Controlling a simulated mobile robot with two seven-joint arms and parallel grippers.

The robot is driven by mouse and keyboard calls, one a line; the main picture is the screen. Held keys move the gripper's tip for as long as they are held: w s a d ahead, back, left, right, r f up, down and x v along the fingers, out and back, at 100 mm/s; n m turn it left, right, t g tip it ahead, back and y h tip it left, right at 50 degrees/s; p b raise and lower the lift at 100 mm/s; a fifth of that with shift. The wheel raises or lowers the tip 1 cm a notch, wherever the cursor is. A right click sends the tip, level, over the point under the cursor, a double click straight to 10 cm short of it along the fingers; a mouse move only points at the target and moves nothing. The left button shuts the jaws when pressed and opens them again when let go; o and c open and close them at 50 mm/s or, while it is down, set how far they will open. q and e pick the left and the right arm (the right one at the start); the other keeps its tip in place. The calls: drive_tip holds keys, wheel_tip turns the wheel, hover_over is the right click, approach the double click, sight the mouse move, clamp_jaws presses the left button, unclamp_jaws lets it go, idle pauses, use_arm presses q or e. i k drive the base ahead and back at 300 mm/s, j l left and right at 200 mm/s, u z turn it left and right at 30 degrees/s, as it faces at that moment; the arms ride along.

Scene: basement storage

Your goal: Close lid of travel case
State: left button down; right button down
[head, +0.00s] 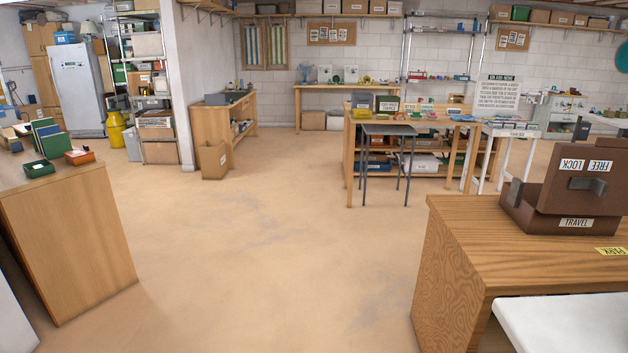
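The travel case (575,222) is a brown box on a wood-grain cabinet at the right. A white TRAVEL label is on its front. Its lid (585,160) stands raised at the back, open, with its right part cut off by the picture edge. The lid bears upside-down LOCK and FREE labels and a grey latch-like piece (587,186). Neither of my grippers is in view, so nothing of mine is seen touching the case.
The wood-grain cabinet (455,275) carries the case and a yellow PARK label (610,251). A white flat surface (565,322) fills the lower right corner. Another wooden cabinet (75,240) with small boxes stands at the left. The floor between (260,240) is clear.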

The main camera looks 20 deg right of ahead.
sight(606, 160)
drive_tip(key=i+z, duration=0.45)
drive_tip(key=i, duration=0.65)
drive_tip(key=i+z, duration=0.2)
drive_tip(key=i, duration=0.35)
drive_tip(key=i+j+z, duration=0.1)
drive_tip(key=i+z, duration=0.15)
drive_tip(key=i, duration=0.35)
drive_tip(key=i+u, duration=0.3)
drive_tip(key=i+l+u, duration=0.1)
drive_tip(key=u, duration=0.25)
drive_tip(key=i+u, duration=0.1)
drive_tip(key=u, duration=6.4)
